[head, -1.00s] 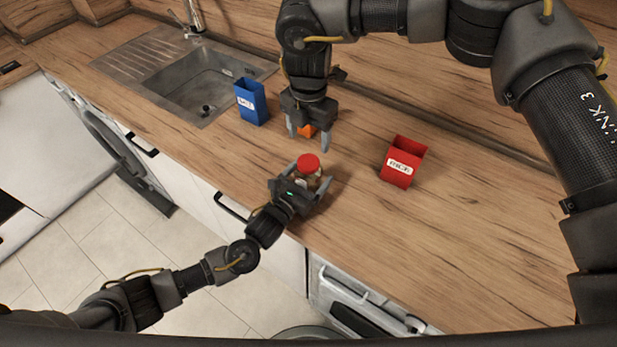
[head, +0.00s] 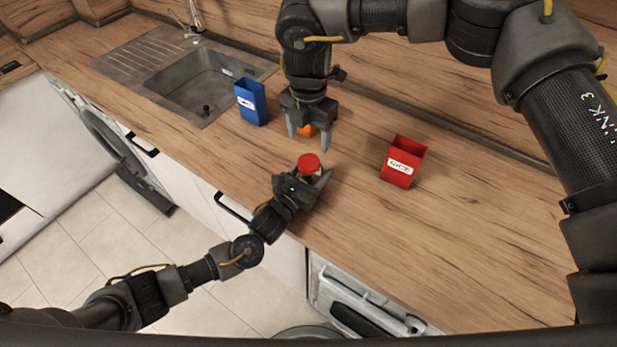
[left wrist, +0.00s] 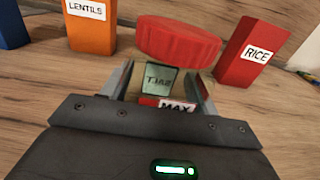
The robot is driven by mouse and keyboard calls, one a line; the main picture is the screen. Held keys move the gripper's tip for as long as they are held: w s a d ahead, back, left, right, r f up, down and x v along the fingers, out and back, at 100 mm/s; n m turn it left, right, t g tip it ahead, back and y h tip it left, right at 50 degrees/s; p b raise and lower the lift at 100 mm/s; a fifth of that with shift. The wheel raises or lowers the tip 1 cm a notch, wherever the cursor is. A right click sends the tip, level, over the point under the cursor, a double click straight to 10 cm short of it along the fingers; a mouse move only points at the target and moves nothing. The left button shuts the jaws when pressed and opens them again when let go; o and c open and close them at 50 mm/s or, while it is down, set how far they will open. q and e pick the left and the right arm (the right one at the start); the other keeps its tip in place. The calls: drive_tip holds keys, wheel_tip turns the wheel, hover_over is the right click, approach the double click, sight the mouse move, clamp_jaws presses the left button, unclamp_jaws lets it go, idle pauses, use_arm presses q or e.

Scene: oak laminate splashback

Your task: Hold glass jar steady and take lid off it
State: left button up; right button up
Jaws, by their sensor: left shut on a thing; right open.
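The glass jar (head: 309,175) stands on the worktop near its front edge, with its red lid (head: 309,162) on top. In the left wrist view the lid (left wrist: 178,42) sits above the clear jar (left wrist: 165,78), which bears a label. My left gripper (head: 312,185) is shut on the jar, one finger on each side below the lid. My right gripper (head: 307,131) points down behind the jar, open and apart from the lid, with its fingers spread.
A blue box (head: 251,103) stands near the sink (head: 200,85). A red RICE box (head: 402,163) stands to the right. An orange LENTILS box (left wrist: 90,24) is partly hidden behind my right gripper in the head view. The worktop's right part is clear.

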sight(309, 161)
use_arm(q)
clamp_jaws()
use_arm(e)
drive_tip(key=shift+m, duration=0.3)
drive_tip(key=m, duration=1)
drive_tip(key=shift+a, duration=0.1)
drive_tip(key=m, duration=1.1)
drive_tip(key=shift+m, duration=0.4)
drive_tip(key=shift+f, duration=4.05)
